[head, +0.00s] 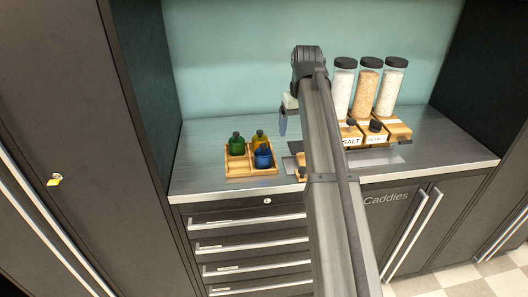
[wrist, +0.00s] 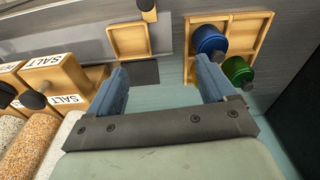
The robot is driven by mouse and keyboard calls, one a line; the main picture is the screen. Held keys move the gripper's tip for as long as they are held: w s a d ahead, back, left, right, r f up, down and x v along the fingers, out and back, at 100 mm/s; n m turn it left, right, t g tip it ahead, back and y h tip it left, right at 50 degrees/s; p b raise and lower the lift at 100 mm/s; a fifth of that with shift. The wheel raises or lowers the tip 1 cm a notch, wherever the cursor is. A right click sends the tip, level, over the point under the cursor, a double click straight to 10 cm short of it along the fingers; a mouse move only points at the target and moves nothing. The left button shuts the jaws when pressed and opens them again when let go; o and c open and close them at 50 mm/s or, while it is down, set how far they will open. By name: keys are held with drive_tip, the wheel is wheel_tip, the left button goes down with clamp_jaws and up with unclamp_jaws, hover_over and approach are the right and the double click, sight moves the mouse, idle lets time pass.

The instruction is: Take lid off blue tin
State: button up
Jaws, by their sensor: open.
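The blue tin (head: 263,158) sits in the front right part of a small wooden caddy (head: 250,174) on the counter. In the wrist view the blue tin (wrist: 207,39) is seen from above, in the caddy, with a dark part at its edge; I cannot tell clearly where its lid meets the body. My gripper (head: 283,122) hangs above the counter, behind and to the right of the caddy. In the wrist view my gripper (wrist: 165,78) is open, with nothing between its fingers, and the blue tin lies beyond the right finger. It is apart from the tin.
A green tin (head: 237,145) and a yellow tin (head: 259,140) share the caddy. Wooden salt dispensers with tall jars (head: 367,90) stand to the right. A shallow square wooden tray (wrist: 129,42) shows in the wrist view. Cabinet walls close both sides.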

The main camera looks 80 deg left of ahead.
wheel_tip(320, 180, up, 5)
drive_tip(key=n, duration=0.1)
hover_over(263, 145)
drive_tip(key=d, duration=0.2)
drive_tip(key=f, duration=0.4)
drive_tip(key=a+f, duration=0.1)
drive_tip(key=f, duration=0.4)
drive_tip(key=a+f, duration=0.1)
drive_tip(key=f, duration=0.3)
drive_tip(key=shift+f, duration=0.25)
drive_tip(key=shift+c, duration=0.5)
drive_tip(key=c, duration=1)
drive_tip(key=shift+r, duration=0.15)
